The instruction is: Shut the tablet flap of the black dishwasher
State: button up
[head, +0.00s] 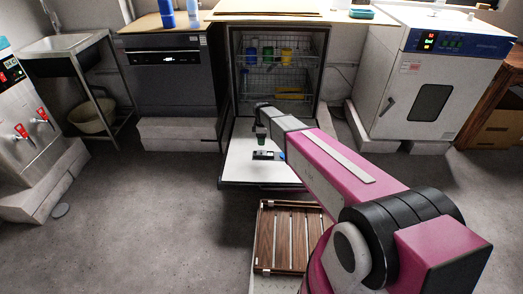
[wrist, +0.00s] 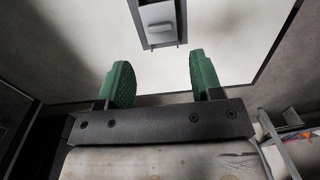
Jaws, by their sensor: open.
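The dishwasher in the middle stands open, its door (head: 245,165) folded down with the pale inner face up. A dark tablet dispenser (head: 265,155) is set in that face, with a small blue part at its right. In the wrist view the dispenser (wrist: 158,24) is a grey unit with a lighter panel, partly cut off at the top; I cannot tell how the flap stands. My gripper (wrist: 161,82) is open and empty, its green fingers over the door, apart from the dispenser and on either side of its line. In the head view my gripper (head: 261,133) is just above the dispenser.
A closed black appliance (head: 172,80) stands left of the open door. The racks (head: 277,75) inside hold several coloured cups. A white oven (head: 437,75) stands at right. A slatted wooden rack (head: 288,235) lies in front of the door.

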aim_at(261, 151)
jog(key=f, duration=0.7)
jog(key=shift+s+f, duration=0.15)
jog(key=shift+s, duration=0.15)
grip_shut()
jog(key=shift+w+d, duration=0.15)
jog(key=shift+d, duration=2.15)
grip_release()
notch_tip(261, 151, up, 11)
jog(key=shift+w, duration=0.4)
jog(key=shift+d, duration=0.1)
